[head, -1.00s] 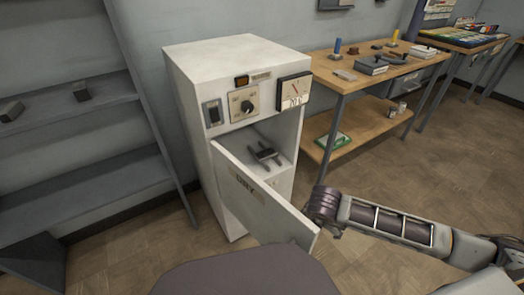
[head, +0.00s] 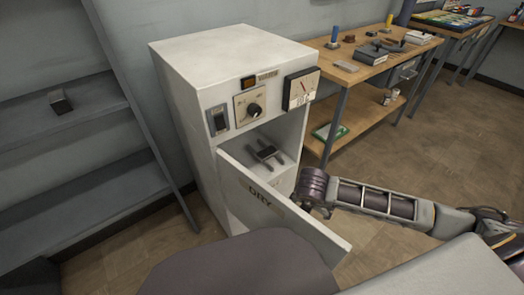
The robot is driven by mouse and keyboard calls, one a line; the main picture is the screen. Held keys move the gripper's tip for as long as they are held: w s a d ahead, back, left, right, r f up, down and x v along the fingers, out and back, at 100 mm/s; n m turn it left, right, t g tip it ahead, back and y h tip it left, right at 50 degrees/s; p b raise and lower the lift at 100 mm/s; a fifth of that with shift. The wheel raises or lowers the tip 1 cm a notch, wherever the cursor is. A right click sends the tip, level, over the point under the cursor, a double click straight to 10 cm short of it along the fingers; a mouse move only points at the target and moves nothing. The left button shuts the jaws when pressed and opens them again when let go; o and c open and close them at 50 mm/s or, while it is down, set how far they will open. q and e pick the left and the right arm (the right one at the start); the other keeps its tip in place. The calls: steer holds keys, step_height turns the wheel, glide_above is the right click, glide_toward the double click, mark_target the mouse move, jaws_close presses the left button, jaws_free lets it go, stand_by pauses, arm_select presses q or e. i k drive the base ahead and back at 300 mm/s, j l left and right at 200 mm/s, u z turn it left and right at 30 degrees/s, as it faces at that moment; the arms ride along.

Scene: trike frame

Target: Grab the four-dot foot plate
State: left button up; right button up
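No plate with four dots can be made out in the head view. The door hides what lies beyond that joint, so my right gripper does not show. My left gripper is not in view.
The door, lettered DRY, stands swung out in front of the cabinet. A dial, switch and meter (head: 301,88) are on the cabinet's upper front. A wooden workbench (head: 330,57) with several parts stands to the right. Floor is open at the right.

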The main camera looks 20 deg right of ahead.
mark_target(267, 152)
steer(key=i+j, duration=0.25)
steer(key=i, duration=0.2)
steer(key=i+j+u, duration=0.15)
steer(key=i+j, duration=0.15)
steer(key=i, duration=0.1)
